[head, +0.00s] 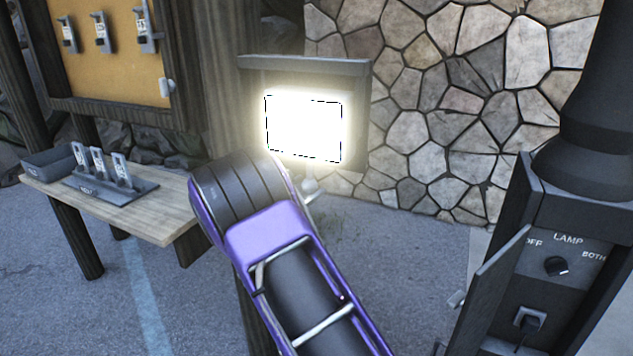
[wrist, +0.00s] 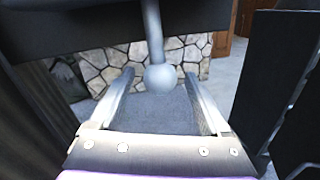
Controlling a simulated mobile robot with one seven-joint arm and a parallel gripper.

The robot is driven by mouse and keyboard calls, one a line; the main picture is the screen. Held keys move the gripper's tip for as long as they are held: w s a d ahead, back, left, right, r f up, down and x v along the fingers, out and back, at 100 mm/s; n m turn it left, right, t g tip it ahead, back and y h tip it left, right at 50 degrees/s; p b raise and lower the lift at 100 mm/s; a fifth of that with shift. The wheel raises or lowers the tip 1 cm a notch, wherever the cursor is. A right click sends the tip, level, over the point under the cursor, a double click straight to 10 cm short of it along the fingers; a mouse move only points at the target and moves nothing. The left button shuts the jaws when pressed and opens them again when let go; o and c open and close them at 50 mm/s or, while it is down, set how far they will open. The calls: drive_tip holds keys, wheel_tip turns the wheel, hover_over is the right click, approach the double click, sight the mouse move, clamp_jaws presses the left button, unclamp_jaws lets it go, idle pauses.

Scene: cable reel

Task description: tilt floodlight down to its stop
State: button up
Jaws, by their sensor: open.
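The floodlight (head: 303,128) is lit and glares white in the head view, in front of the stone wall. A pale rod (wrist: 153,30) with a ball end (wrist: 160,78) hangs down from its dark underside in the wrist view. The ball also shows in the head view (head: 310,186), just past my arm's end. My gripper (wrist: 158,81) is open, with one finger on each side of the ball in the picture. Gaps show on both sides, and neither finger appears to touch it. In the head view my own arm hides most of the gripper.
A wooden bench (head: 140,208) with a grey tray (head: 50,160) stands at left, below a board (head: 110,50) with hanging tags. A dark post box with a lamp switch (head: 556,266) and an open door (head: 490,290) stands at right.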

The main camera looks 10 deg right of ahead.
drive_tip(key=shift+x, duration=2.3)
drive_tip(key=shift+c, duration=0.2)
clamp_jaws()
